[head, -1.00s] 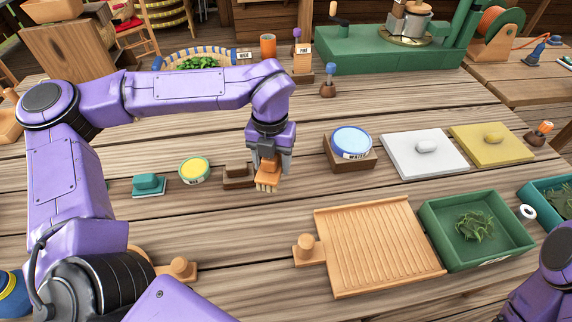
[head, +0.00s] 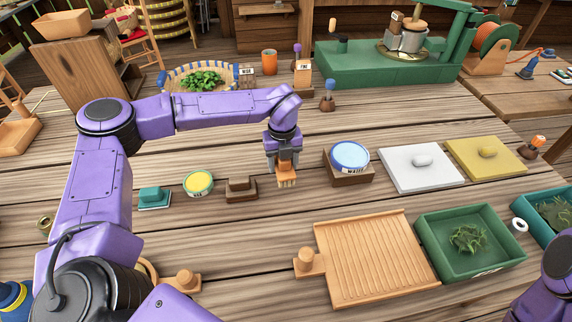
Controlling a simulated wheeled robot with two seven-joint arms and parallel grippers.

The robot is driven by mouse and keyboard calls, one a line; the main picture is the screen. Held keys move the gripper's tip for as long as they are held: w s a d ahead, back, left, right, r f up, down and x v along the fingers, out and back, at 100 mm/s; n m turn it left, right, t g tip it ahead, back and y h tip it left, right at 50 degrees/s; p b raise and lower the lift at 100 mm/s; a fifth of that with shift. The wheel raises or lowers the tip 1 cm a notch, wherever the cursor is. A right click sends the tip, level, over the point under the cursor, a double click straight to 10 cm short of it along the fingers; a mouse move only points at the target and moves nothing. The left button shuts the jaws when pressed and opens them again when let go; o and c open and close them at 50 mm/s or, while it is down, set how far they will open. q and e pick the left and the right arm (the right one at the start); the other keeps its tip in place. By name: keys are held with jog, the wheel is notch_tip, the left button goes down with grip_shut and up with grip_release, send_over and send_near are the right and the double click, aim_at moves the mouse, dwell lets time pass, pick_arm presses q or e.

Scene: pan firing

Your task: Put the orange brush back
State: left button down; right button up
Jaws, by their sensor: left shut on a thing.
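My left gripper (head: 284,164) is shut on the orange brush (head: 287,175), with its pale bristles pointing down. The brush is over the table between the brown holder and the white tin; whether it touches the wood is hard to tell. The small dark brown holder (head: 241,190) stands to the left of the brush, apart from it. My right gripper is out of view; only a purple part of that arm shows at the lower right corner.
A white-labelled tin with a blue top (head: 350,156) sits on a brown block just right of the brush. A yellow tin (head: 198,183) and a teal block (head: 154,198) stand left of the holder. A ridged wooden board (head: 375,260) and a green tray (head: 432,247) lie in front.

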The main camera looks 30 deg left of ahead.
pick_arm(q)
jog(key=w+f, duration=0.1)
jog(key=f, duration=0.1)
jog(key=w+f+p, duration=0.1)
jog(key=f, duration=0.1)
jog(key=w+f, duration=0.1)
jog(key=f, duration=0.1)
jog(key=shift+w+a, duration=0.1)
jog(key=shift+a, duration=0.2)
jog(key=shift+f+p, duration=0.3)
jog(key=shift+f, duration=0.1)
jog(key=shift+f+b, duration=0.15)
jog(key=shift+b, duration=0.15)
jog(key=shift+c, duration=1.6)
grip_release()
